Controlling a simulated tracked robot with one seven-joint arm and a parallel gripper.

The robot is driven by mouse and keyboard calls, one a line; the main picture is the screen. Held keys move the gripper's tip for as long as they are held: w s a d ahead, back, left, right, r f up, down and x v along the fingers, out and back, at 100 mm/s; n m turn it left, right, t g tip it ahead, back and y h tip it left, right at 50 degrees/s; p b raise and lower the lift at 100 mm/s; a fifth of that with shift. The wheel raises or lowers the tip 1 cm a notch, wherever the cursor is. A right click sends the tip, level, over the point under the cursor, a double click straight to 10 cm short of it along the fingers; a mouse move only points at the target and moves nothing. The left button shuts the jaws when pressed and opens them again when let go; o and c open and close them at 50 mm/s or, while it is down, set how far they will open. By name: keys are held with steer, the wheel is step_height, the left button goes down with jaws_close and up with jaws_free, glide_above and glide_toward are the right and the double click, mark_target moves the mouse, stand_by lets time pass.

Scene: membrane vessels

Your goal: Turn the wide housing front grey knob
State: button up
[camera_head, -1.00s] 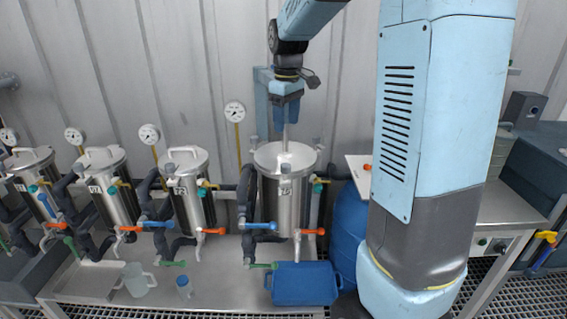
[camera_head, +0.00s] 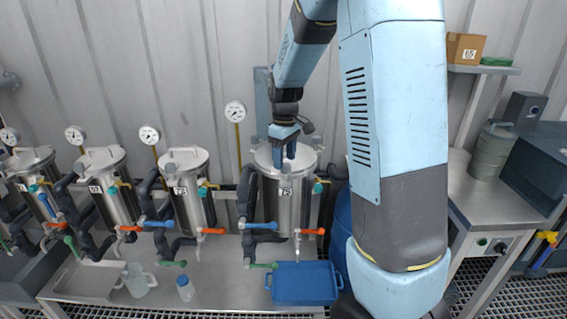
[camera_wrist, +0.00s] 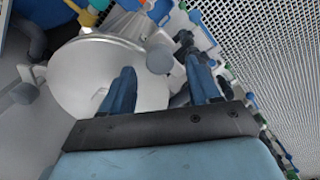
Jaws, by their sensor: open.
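The wide housing (camera_head: 287,205) is the rightmost steel vessel, upright with a broad round lid. In the wrist view its pale lid (camera_wrist: 85,75) fills the left half. A grey knob (camera_wrist: 160,58) at the lid's edge, on the side toward the grated floor, appears to be the front one. My gripper (camera_head: 284,157) points down over the lid's front. In the wrist view my gripper (camera_wrist: 158,66) is open, with the knob seen between its fingertips. I cannot tell whether they touch. In the head view the fingers cover the front knob.
Narrower housings (camera_head: 192,195) stand in a row to the left. Dark hoses and coloured valve handles (camera_head: 262,226) run between them. A blue tray (camera_head: 303,284) sits in front of the wide housing. A jug (camera_head: 136,280) and a bottle (camera_head: 185,288) stand front left.

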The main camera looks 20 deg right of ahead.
steer(key=shift+f, duration=1.1)
steer(key=shift+c, duration=0.2)
